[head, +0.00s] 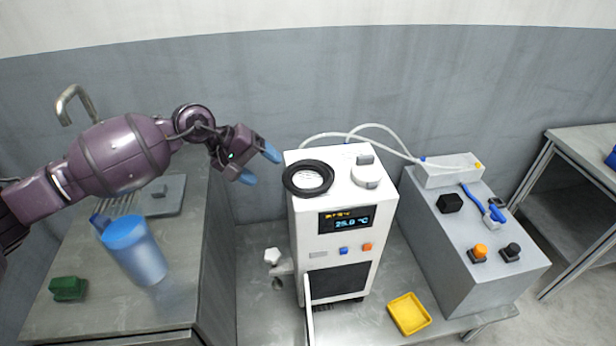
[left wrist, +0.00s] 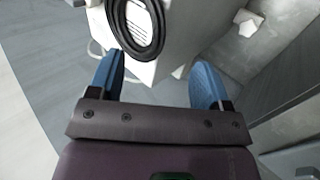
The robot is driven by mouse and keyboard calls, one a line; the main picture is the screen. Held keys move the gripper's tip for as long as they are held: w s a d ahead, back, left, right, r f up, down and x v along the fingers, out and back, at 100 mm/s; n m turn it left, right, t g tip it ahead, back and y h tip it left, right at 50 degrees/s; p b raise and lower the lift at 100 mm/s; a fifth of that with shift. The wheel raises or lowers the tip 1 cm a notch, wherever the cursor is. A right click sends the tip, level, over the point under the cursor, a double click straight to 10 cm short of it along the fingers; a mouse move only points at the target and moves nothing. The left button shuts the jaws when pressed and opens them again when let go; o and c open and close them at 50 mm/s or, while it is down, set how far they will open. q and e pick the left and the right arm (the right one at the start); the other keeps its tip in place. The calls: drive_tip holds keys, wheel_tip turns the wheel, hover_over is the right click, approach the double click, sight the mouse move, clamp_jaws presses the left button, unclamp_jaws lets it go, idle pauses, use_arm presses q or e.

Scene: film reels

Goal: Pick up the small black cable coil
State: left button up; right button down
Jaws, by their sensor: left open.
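The small black cable coil (head: 308,178) lies flat as a ring on top of the white machine (head: 330,235), at its left edge. It also shows in the left wrist view (left wrist: 122,28), at the top, just beyond the left fingertip. My left gripper (head: 260,167) comes in from the left with blue fingertips, a little left of the coil and apart from it in the head view. In the left wrist view my left gripper (left wrist: 158,82) is open with nothing between its fingers. My right gripper is not in view.
A knob (head: 366,177) and white hoses stand on the machine top beside the coil. A grey box (head: 480,225) with switches is at right. A yellow tray (head: 409,313) lies in front. A blue jug (head: 135,252) and green block (head: 68,289) are on the left counter.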

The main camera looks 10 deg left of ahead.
sight(283, 179)
use_arm(q)
drive_tip(key=shift+w+x, duration=0.15)
drive_tip(key=shift+x, duration=1.45)
drive_tip(key=shift+w+x, duration=0.15)
drive_tip(key=shift+x, duration=1.45)
drive_tip(key=shift+r, duration=0.15)
drive_tip(key=c, duration=1.2)
